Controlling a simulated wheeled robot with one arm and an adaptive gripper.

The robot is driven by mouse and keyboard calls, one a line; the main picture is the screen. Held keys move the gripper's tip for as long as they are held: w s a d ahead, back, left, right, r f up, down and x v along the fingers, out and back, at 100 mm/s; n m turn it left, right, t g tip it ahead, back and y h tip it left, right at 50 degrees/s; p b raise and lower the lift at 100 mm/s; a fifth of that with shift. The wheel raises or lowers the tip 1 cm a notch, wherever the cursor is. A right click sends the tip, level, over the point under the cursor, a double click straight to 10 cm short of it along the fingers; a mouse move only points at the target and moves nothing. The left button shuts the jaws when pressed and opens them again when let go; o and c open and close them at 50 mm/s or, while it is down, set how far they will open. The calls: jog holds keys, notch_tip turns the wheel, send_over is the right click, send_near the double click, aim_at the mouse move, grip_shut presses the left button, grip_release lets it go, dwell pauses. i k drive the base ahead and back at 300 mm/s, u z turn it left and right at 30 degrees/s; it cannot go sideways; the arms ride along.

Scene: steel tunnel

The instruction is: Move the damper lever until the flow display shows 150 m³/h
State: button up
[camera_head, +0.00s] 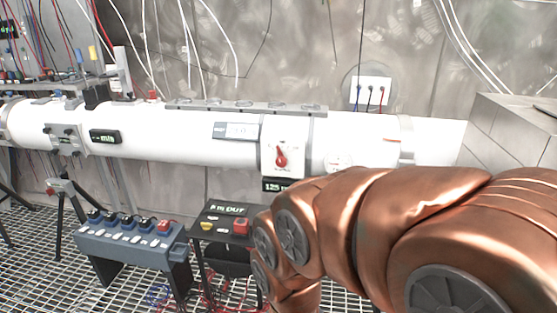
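A red damper lever (281,156) sits on a white plate with a scale (270,168) on the front of the white duct, near the middle of the view. Its knob end points down and its narrow end points up. Just below the plate is a small black flow display (273,185). My copper-coloured arm comes in from the right and bends down in front of the duct, below and right of the lever. My gripper does not show.
The white duct (200,140) runs across the view. A black box (222,217) with yellow and red buttons stands below the lever. A blue-grey switch box (130,243) stands left of it. A socket plate (371,91) with cables is on the back wall. The floor is metal grating.

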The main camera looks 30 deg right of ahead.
aim_at(281, 161)
jog(key=z, duration=0.8)
